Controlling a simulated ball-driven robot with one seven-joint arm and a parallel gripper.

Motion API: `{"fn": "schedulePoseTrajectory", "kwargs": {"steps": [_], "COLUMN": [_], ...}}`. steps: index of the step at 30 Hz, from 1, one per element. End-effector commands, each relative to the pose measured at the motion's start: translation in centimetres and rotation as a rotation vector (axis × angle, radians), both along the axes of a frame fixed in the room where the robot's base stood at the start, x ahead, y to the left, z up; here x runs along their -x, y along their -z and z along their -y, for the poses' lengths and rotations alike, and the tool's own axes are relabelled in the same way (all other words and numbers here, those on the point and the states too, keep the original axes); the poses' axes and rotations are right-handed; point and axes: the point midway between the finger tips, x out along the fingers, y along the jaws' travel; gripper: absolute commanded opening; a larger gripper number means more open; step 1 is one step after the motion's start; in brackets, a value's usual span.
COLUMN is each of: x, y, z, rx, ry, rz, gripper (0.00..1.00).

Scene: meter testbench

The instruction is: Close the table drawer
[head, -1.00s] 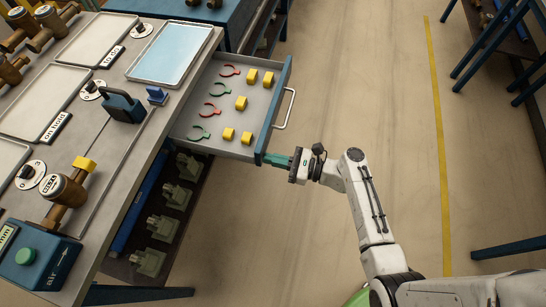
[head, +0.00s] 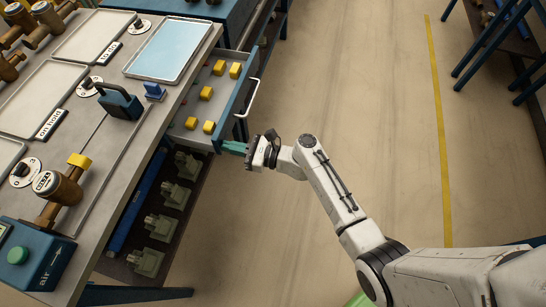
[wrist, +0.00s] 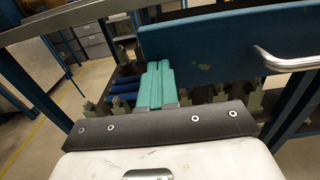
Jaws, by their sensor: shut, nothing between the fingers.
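The table drawer (head: 189,136) is part way out of the workbench, with several yellow pieces showing inside it. Its blue front (head: 233,105) carries a silver handle (head: 253,98), and both also show in the wrist view, the front (wrist: 210,48) and the handle (wrist: 285,60). My gripper (head: 232,148) has green fingers that are shut and empty. The fingertips are at the near end of the drawer front, apart from the handle. In the wrist view the fingers (wrist: 156,85) reach up against the lower left part of the front; exact contact is hard to tell.
The workbench top (head: 120,150) holds trays, a dark blue padlock-shaped block (head: 120,103), and a brass meter (head: 60,187). Several grey-green fittings (head: 161,227) sit on the shelf below the drawer. The floor (head: 340,90) right of the drawer is clear.

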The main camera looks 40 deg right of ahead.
Motion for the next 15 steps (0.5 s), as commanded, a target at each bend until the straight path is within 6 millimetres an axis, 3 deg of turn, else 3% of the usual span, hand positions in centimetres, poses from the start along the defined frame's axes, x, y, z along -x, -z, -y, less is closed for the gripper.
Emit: {"fn": "schedulePoseTrajectory", "kwargs": {"steps": [6,15], "x": [-5.1,-10.3], "y": [0.4,0.4], "z": [-3.9,-7.7], "rx": [0.000,0.001], "ry": [-0.007,-0.004], "rz": [0.003,0.002], "gripper": [0.00,0.00]}}
